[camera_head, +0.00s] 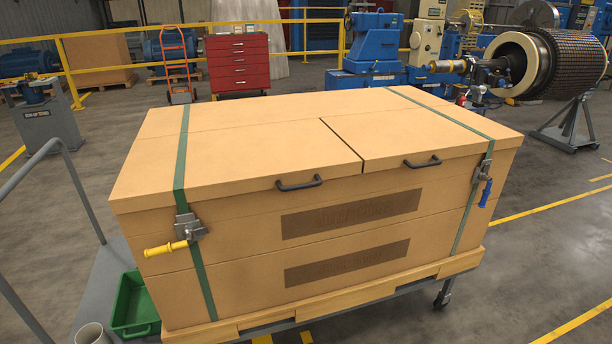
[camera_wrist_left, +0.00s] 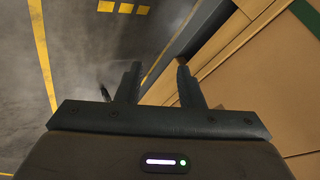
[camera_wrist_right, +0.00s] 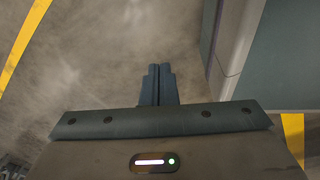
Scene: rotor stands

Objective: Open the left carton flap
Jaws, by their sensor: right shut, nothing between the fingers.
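A large closed carton (camera_head: 340,205) stands on a wooden pallet base (camera_head: 330,308). Its left flap (camera_head: 245,157) lies flat, with a dark handle (camera_head: 299,184) at the front edge. A green strap (camera_head: 180,168) crosses the flap's left part and runs down to a metal buckle (camera_head: 190,227) with a yellow lever (camera_head: 166,248). The right flap (camera_head: 430,135) also lies flat. In the left wrist view, my left gripper (camera_wrist_left: 158,70) is open and empty, beside cardboard and wood edges. In the right wrist view, my right gripper (camera_wrist_right: 160,70) is shut and empty over floor. Neither gripper shows in the head view.
A second green strap (camera_head: 468,210) has a buckle with a blue lever (camera_head: 486,193). A green bin (camera_head: 133,305) and a grey rail (camera_head: 22,175) stand left of the carton. Behind are a red tool cabinet (camera_head: 237,65) and blue machines (camera_head: 372,45).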

